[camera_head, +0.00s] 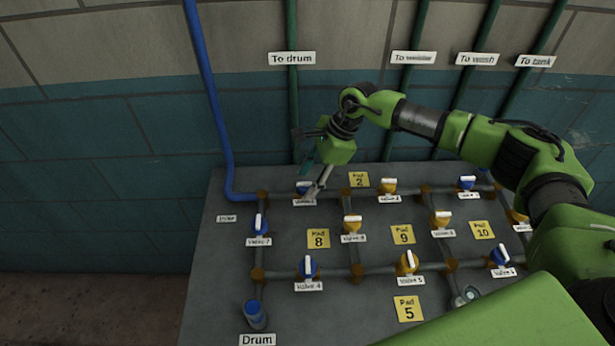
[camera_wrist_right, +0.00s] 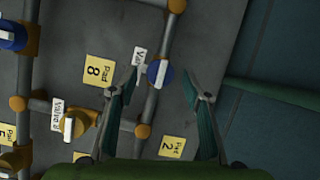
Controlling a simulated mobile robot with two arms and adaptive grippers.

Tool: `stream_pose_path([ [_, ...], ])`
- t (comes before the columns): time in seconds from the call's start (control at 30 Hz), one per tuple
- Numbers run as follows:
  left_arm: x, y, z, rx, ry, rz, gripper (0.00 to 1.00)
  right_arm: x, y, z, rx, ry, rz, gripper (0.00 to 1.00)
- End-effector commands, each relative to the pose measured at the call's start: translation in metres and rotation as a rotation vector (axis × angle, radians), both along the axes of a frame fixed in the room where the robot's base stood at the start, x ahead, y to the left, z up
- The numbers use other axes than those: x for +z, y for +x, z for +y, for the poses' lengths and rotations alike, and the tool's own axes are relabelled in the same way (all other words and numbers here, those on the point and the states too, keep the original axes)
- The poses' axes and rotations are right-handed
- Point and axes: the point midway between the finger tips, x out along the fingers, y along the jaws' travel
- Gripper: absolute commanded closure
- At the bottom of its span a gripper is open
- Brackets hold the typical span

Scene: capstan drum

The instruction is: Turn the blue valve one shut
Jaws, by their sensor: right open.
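The blue valve one (camera_head: 302,187) sits on the back pipe of the grey panel, at its left part. In the right wrist view the valve (camera_wrist_right: 154,73) shows as a blue body with a white handle lying roughly along the pipe. My right gripper (camera_head: 315,184) is open and reaches down over this valve from behind and to the right. In the wrist view its two fingers (camera_wrist_right: 162,84) stand on either side of the valve, with gaps between; the valve is not gripped. My left gripper is not in view.
Several other blue and yellow valves stand close by, such as Valve 7 (camera_head: 259,225) and the yellow valve (camera_head: 388,186) right of Pad 2 (camera_head: 359,180). A blue pipe (camera_head: 212,100) and green pipes run up the tiled wall behind. A blue drum outlet (camera_head: 255,316) is front left.

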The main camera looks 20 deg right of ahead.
Motion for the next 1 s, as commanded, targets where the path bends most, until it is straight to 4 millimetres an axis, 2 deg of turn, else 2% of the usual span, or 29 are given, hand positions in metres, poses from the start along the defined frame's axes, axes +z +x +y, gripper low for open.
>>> stream_pose_path([
  [0.17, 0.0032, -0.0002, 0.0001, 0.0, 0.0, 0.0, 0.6, -0.009, 0.0011, 0.0039, 0.001, 0.0, -0.001, 0.55],
  [0.4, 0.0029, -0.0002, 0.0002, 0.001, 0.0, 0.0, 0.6, -0.0104, 0.0012, 0.004, 0.001, 0.0, -0.001, 0.55],
  [0.43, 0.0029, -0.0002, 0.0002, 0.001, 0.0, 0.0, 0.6, -0.0104, 0.0012, 0.004, 0.001, 0.0, -0.001, 0.58],
  [0.57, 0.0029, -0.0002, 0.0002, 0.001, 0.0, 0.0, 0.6, -0.0102, 0.0012, 0.0039, 0.001, 0.0, -0.001, 0.92],
  [0.6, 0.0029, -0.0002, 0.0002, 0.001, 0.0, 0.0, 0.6, -0.0101, 0.0012, 0.0039, 0.001, 0.0, -0.001, 0.94],
  [1.0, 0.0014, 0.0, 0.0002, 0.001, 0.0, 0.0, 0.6, -0.0105, 0.0005, 0.0037, -0.054, 0.0, -0.003, 0.94],
])
